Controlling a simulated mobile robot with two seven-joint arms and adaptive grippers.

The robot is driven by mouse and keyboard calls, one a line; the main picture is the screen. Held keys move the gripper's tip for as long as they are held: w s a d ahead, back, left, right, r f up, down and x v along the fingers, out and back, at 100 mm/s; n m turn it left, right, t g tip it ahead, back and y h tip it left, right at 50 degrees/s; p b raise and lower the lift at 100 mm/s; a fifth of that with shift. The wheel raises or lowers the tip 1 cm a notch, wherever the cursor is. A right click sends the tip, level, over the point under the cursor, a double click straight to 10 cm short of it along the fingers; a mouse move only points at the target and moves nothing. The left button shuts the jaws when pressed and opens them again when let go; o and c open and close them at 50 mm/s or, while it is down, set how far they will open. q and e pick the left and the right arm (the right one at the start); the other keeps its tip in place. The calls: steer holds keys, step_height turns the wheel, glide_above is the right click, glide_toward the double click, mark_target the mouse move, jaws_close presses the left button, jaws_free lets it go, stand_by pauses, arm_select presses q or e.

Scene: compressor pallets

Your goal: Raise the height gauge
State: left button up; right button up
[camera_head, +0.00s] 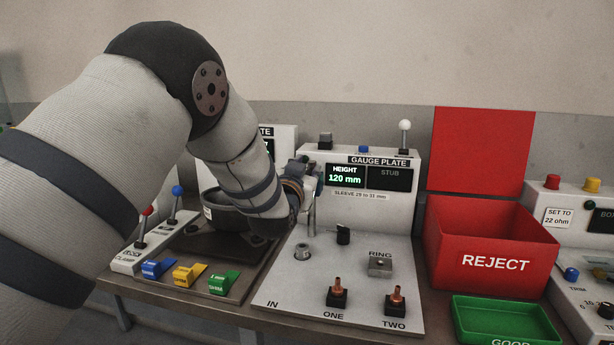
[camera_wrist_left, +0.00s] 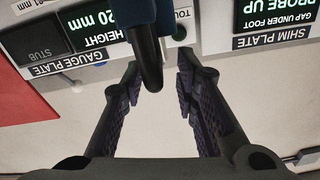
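The gauge plate station (camera_head: 400,205) has a lit display (camera_head: 345,176) reading HEIGHT 120 mm; the same display shows upside down in the left wrist view (camera_wrist_left: 95,27). My left gripper (camera_wrist_left: 156,84) is at the station's left edge, its two dark padded fingers apart. In the head view a pale upright part (camera_head: 312,208) stands beside the gripper, largely hidden by my arm. My right gripper is not in view.
The shim plate station (camera_wrist_left: 278,40) is left of the gauge plate, partly behind my arm. A red REJECT bin (camera_head: 490,262) and green GOOD tray (camera_head: 505,322) stand to the right. Plugs ONE (camera_head: 338,293) and TWO (camera_head: 396,300) and a ring block (camera_head: 380,265) occupy the plate.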

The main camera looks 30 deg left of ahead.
arm_select(q)
steer(key=shift+s+f, duration=0.1)
steer(key=shift+f, duration=0.1)
steer(key=shift+s+d, duration=0.15)
steer(key=shift+s, duration=0.2)
steer(key=v, duration=1.1)
steer(key=shift+s, duration=0.15)
steer(key=shift+r, duration=0.1)
